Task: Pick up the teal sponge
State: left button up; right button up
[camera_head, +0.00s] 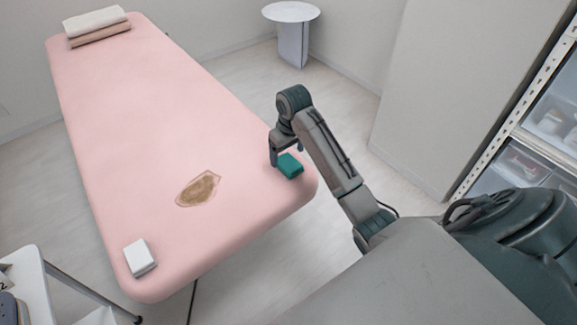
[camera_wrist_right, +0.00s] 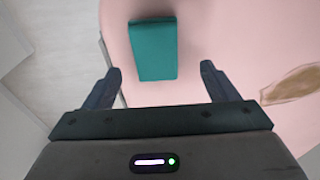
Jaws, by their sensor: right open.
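The teal sponge (camera_head: 289,165) lies on the pink treatment bed (camera_head: 150,110), close to its right edge. My right gripper (camera_head: 275,163) is directly over or beside the sponge in the head view. In the right wrist view the teal sponge (camera_wrist_right: 153,50) lies ahead of the open right gripper (camera_wrist_right: 160,72), between the lines of its two fingers, a little nearer the left finger. The fingers do not touch it in that view. My left gripper is not in view.
A brown stain (camera_head: 198,189) marks the bed left of the sponge. A white block (camera_head: 139,257) lies at the bed's near corner. Folded towels (camera_head: 96,24) lie at the far end. A white trolley (camera_head: 28,270), a round side table (camera_head: 291,14) and shelving (camera_head: 520,140) stand around.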

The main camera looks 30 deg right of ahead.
aim_at(289, 162)
jog(key=f, duration=0.4)
jog(key=shift+d, duration=0.25)
jog(key=shift+f, duration=0.2)
jog(key=shift+c, duration=0.4)
jog(key=c, duration=1)
jog(key=shift+r, duration=0.15)
